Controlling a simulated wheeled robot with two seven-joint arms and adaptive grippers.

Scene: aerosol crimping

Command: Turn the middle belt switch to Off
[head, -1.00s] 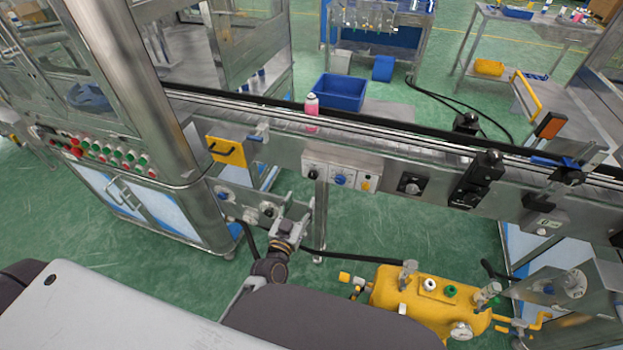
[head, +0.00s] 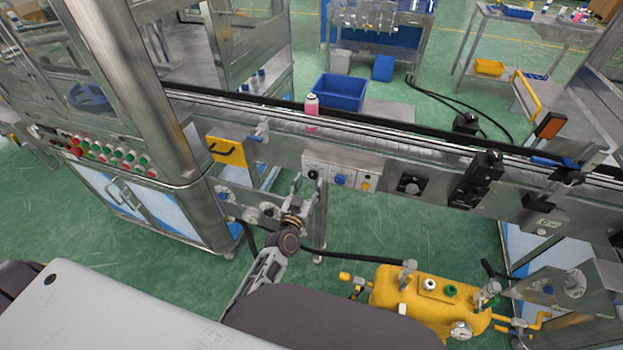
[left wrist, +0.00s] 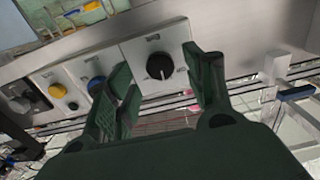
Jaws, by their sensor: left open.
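A white panel (head: 328,171) on the front of the conveyor carries a black knob (head: 313,174), a blue knob (head: 341,180) and a yellow button (head: 365,185). No readable label shows which is the middle belt switch. My left gripper (head: 304,188) is open just below and in front of the black knob. In the left wrist view the black knob (left wrist: 160,66) shows between the spread green fingers of this gripper (left wrist: 164,92), with its pointer upright in that view. I cannot tell that any finger touches it. My right gripper is out of view.
Another black knob (head: 411,185) and a black box (head: 475,180) sit further right on the conveyor front. A pink bottle (head: 312,112) stands on the belt. A yellow tank (head: 425,298) stands on the floor at lower right. A steel cabinet (head: 150,205) is at left.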

